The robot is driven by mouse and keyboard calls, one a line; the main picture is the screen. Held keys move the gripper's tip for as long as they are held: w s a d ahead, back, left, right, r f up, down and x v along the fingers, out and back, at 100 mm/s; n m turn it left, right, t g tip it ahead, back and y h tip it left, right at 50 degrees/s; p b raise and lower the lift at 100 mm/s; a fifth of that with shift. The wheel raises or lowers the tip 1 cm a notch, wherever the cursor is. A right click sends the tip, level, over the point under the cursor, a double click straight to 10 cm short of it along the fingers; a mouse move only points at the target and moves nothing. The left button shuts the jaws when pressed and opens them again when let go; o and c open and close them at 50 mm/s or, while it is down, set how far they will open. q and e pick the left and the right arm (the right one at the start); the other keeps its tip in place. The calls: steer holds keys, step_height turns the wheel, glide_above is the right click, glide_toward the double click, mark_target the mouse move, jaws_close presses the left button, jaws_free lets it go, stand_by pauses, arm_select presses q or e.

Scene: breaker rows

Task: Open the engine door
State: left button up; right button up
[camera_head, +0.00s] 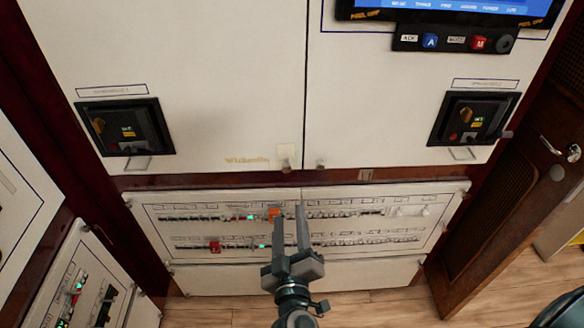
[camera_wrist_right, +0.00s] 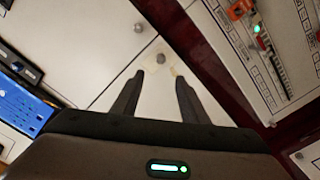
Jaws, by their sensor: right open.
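A brown wooden door (camera_head: 505,165) with a metal handle (camera_head: 560,148) stands at the right of the head view. Two white cabinet doors (camera_head: 215,60) meet at a centre seam, each with a small knob near its lower inner corner, the left knob (camera_head: 284,165) and the right knob (camera_head: 320,164). No readable label tells which is the engine door. My right gripper (camera_head: 290,213) is open and empty, in front of the breaker panel and below the knobs. In the right wrist view its fingers (camera_wrist_right: 159,80) point towards a knob (camera_wrist_right: 161,59), apart from it. My left gripper is out of view.
A breaker panel (camera_head: 420,210) with rows of switches lies below the cabinet doors. Black switch boxes (camera_head: 127,127) and (camera_head: 472,118) sit at either side. A screen (camera_head: 450,8) is at the top right. Another breaker panel (camera_head: 80,285) is at lower left. Wooden floor (camera_head: 370,308) shows below.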

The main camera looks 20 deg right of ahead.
steer(key=shift+w, duration=0.15)
steer(key=p, duration=0.7)
glide_toward(287, 171)
steer(key=x, duration=0.8)
steer(key=shift+w+d+r, duration=0.1)
steer(key=shift+w, duration=0.3)
steer(key=shift+x, duration=0.8)
jaws_close()
